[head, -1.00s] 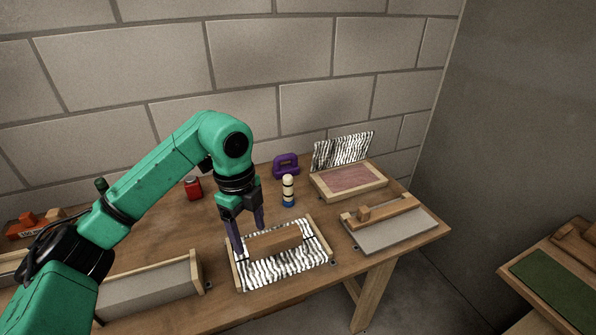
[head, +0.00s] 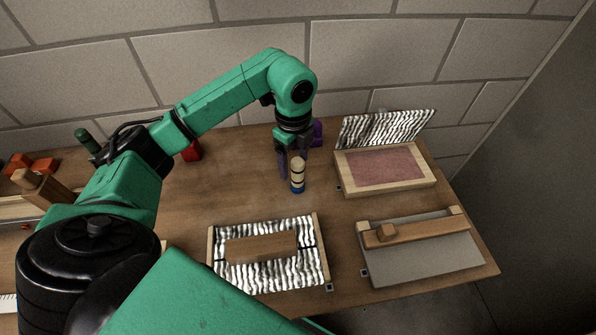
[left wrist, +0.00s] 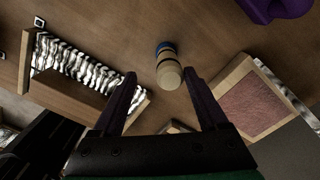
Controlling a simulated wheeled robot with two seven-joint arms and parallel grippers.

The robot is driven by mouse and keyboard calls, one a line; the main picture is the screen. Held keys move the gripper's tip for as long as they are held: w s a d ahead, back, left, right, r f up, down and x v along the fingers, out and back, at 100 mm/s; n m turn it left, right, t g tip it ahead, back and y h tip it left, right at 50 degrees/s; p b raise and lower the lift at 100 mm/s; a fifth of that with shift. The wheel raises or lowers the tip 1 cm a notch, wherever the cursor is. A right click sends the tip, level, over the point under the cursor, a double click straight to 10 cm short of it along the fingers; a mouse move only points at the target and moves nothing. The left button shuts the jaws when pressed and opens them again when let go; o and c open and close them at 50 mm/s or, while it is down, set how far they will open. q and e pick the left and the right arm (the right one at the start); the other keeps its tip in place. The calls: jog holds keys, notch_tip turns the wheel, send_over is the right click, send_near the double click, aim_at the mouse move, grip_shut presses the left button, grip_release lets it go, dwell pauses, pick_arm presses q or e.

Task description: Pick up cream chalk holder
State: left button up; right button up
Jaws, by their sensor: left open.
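The cream chalk holder (head: 297,174) stands upright on the wooden table, with a cream body, dark bands and a blue base. It also shows in the left wrist view (left wrist: 168,68), ahead of and between the fingers. My left gripper (head: 290,177) is open and empty, pointing down right by the holder. In the left wrist view its two dark fingers (left wrist: 160,82) are spread, one on each side of the holder's line. In the head view the holder partly covers a finger; I cannot tell whether they touch. My right gripper is not in view.
A zebra-striped tray (head: 222,275) with a wooden block lies in front. A wooden box with a pink inside and striped lid (head: 386,128) stands to the right, near a grey board (head: 430,262). A purple object (head: 317,132) is behind the gripper.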

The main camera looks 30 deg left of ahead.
aim_at(298, 175)
pick_arm(q)
jog(key=f+p, duration=0.1)
jog(key=f, duration=0.1)
jog(key=w+f, duration=0.1)
jog(key=f, duration=0.1)
jog(key=shift+w+d+p, duration=0.15)
jog(key=shift+p, duration=0.2)
notch_tip(298, 175, down, 3)
jog(key=shift+r, duration=0.2)
jog(key=shift+f, duration=0.15)
grip_shut()
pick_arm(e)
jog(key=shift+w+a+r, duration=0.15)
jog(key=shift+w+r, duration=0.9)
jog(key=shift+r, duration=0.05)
pick_arm(q)
notch_tip(298, 175, up, 11)
jog(key=shift+r+b, duration=0.1)
jog(key=shift+b, duration=0.85)
notch_tip(298, 175, up, 9)
jog(key=p, duration=0.2)
